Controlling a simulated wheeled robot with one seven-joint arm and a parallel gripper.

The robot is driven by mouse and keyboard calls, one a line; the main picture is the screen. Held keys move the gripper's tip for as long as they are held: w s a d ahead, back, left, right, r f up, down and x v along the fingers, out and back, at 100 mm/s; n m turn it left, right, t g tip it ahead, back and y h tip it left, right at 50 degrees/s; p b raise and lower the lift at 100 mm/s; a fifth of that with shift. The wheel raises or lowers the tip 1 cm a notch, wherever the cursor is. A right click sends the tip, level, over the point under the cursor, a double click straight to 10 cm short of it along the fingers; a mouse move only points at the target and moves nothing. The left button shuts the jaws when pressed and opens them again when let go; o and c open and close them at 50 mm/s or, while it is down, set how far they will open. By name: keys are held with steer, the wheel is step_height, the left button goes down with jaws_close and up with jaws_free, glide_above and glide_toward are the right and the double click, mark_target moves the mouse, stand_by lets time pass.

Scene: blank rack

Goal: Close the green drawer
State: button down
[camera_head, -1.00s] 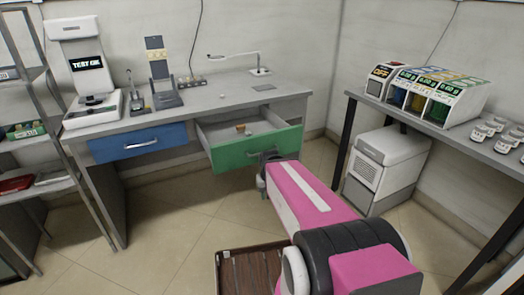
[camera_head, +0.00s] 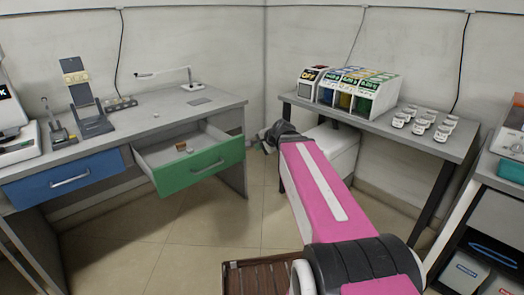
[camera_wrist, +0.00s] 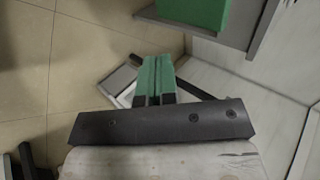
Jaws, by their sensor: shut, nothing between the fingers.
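The green drawer (camera_head: 200,167) is pulled out of the grey desk, with its interior exposed. It has a metal handle (camera_head: 207,167) on its front. A small brown item (camera_head: 181,146) and a small light item lie inside. My gripper (camera_head: 265,146) is to the right of the drawer, apart from it, at the end of my pink arm, and its fingers are too small to make out there. In the wrist view, its green fingers (camera_wrist: 153,82) are together and empty. A green surface, apparently the drawer front (camera_wrist: 197,12), shows at the top, apart from the fingers.
A shut blue drawer (camera_head: 66,179) is left of the green one. The desk top (camera_head: 150,112) carries a lamp (camera_head: 190,80) and stands. A side table (camera_head: 430,150) with dispensers and jars is at the right. Open tiled floor (camera_head: 170,235) lies before the desk.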

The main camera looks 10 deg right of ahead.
glide_toward(241, 152)
steer(key=x, duration=0.5)
steer(key=shift+f, duration=0.55)
steer(key=shift+w+a, duration=0.35)
steer(key=shift+w, duration=0.05)
steer(key=w+a, duration=0.5)
steer(key=w, duration=0.3)
steer(key=w+a, duration=0.6)
steer(key=w, duration=0.3)
steer(key=w+a, duration=0.6)
steer(key=w, duration=0.3)
steer(key=shift+w+a+r, duration=0.1)
steer(key=shift+a, duration=0.15)
